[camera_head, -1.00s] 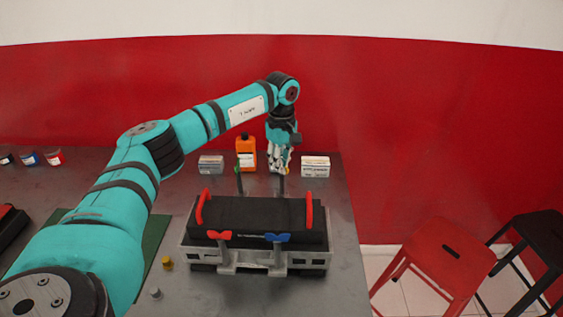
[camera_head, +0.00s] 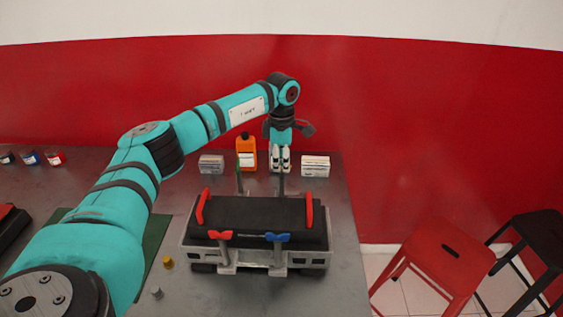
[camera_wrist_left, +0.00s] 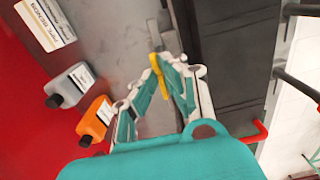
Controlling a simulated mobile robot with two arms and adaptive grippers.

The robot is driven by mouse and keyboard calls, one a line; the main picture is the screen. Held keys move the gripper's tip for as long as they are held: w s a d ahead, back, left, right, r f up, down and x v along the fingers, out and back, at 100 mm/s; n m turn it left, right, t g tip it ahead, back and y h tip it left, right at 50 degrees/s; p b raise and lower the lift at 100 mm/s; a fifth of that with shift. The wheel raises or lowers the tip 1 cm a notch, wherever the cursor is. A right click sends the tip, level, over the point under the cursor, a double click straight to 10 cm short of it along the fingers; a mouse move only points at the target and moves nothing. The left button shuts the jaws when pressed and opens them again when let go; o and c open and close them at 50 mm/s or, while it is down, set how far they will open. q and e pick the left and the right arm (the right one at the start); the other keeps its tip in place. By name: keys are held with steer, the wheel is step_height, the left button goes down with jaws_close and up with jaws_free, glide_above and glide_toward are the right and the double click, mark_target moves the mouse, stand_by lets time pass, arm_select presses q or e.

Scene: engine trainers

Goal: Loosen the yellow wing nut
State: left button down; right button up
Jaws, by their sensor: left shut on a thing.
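My left gripper (camera_head: 280,160) points down behind the far side of the engine trainer. In the left wrist view its fingertips (camera_wrist_left: 164,64) are shut on the yellow wing nut (camera_wrist_left: 158,75), which shows as a thin yellow piece between them. In the head view the gripper hides this nut, and a dark post shows below the fingers. The trainer has a black block (camera_head: 255,214) with two red handles on a grey frame (camera_head: 304,259). A red wing nut (camera_head: 221,235) and a blue wing nut (camera_head: 278,237) sit on its near side. My right gripper is not in view.
An orange bottle (camera_head: 246,153), a grey container (camera_head: 211,164) and a white box (camera_head: 315,166) stand close behind the trainer. The bench ends to the right, with a red stool (camera_head: 440,262) beyond.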

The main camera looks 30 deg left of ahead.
arm_select(q)
steer(key=shift+r+n, duration=0.15)
steer(key=shift+n, duration=0.15)
steer(key=c, duration=1.5)
jaws_free()
step_height(320, 180, up, 12)
steer(key=shift+f, duration=0.1)
